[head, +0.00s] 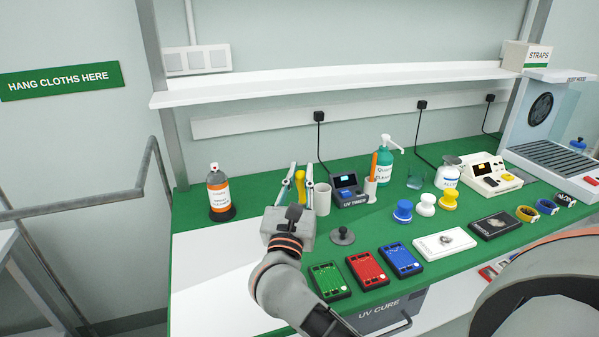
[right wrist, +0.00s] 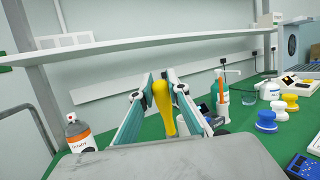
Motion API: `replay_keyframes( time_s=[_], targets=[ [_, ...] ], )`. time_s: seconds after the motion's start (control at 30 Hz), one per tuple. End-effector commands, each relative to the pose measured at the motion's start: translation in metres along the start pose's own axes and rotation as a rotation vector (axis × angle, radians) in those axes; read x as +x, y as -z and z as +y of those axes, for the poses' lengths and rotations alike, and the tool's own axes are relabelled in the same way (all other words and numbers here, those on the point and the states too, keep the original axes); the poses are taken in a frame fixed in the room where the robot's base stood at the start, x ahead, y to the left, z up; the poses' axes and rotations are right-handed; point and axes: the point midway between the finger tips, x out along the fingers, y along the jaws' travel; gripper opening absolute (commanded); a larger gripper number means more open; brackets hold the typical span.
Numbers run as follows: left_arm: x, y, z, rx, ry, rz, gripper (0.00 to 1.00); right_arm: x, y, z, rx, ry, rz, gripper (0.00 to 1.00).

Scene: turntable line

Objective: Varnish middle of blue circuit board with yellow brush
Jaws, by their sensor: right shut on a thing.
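My right gripper (head: 296,180) is shut on the yellow brush (head: 300,184), at the back of the green bench. The yellow handle also shows upright between the fingers in the right wrist view (right wrist: 163,108). The brush's lower end is hidden behind my gripper, so I cannot tell whether it stands in something. The blue circuit board (head: 401,259) lies flat near the front of the bench, to the right of the red board (head: 367,270) and the green board (head: 328,281). My left gripper is not in view.
A pale cup (head: 322,198) stands just right of my gripper, with the UV timer (head: 348,190) beyond. An orange spray bottle (head: 219,192) stands left. A grey round-knobbed lid (head: 342,236) lies between gripper and boards. A white shelf (head: 330,83) hangs above the back.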

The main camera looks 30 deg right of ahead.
Motion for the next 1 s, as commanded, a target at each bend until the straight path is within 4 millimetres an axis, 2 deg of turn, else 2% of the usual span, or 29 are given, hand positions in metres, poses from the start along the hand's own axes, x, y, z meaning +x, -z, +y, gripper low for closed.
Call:
replay_keyframes(
  time_s=[0.03,0.27,0.5,1.0],
  targets=[
    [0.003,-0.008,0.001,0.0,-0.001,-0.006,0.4,-0.003,0.009,0.0,-0.001,-0.001,0.001,0.0],
    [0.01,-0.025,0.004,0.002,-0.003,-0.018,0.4,-0.009,0.029,0.001,-0.002,-0.001,0.002,0.0],
    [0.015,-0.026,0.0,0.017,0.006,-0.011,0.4,-0.014,0.044,0.001,-0.001,-0.001,0.001,0.0],
    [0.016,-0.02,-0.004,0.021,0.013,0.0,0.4,-0.014,0.046,0.0,0.001,0.0,-0.001,0.0]
  ],
)
